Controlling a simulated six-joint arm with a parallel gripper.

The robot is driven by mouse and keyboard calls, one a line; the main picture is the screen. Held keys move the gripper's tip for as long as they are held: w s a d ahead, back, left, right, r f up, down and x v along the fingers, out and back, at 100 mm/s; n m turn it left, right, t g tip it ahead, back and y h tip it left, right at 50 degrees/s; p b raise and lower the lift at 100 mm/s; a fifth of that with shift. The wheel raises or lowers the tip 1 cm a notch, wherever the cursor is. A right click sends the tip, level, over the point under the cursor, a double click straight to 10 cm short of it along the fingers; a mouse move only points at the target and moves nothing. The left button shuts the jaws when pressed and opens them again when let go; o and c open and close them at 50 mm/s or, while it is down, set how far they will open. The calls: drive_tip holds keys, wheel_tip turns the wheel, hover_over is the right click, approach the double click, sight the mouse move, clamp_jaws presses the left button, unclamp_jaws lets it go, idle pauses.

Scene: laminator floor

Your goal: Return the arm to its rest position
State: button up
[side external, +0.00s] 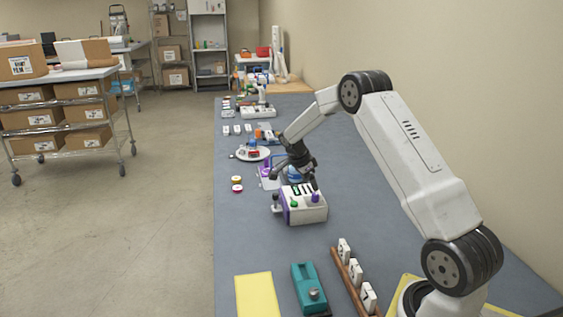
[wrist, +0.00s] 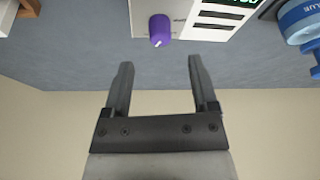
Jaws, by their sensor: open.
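In the wrist view my gripper (wrist: 155,65) is open, with its two dark fingers apart and nothing between them. In the side view my gripper (side external: 296,180) hangs over the long grey-blue bench (side external: 250,245), bent down from my arm, close to the white control box (side external: 309,214). The box has a purple knob (wrist: 159,29), a green button, dark slots and a lit green display in part view. In the wrist view the box lies beyond the fingertips at the top edge. From the side I cannot tell the exact gap between fingers and box.
A teal device (side external: 308,284), a yellow sheet (side external: 257,295) and a wooden rack with white pieces (side external: 355,272) lie at the near end. A blue roll (wrist: 302,20) is nearby. The wall borders the bench's right side.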

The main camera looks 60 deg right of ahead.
drive_tip(key=shift+v, duration=0.8)
drive_tip(key=s+a+r+n+t+y, duration=0.1)
drive_tip(key=s+a+n+t, duration=0.1)
drive_tip(key=a+n, duration=0.65)
drive_tip(key=s+a+r+n+t+y, duration=0.15)
drive_tip(key=a+n, duration=0.35)
drive_tip(key=a, duration=0.7)
drive_tip(key=s+a+n+t+y, duration=0.1)
drive_tip(key=s+a+n, duration=0.9)
drive_tip(key=s+a, duration=0.2)
drive_tip(key=shift+s+n, duration=0.2)
drive_tip(key=shift+n, duration=0.15)
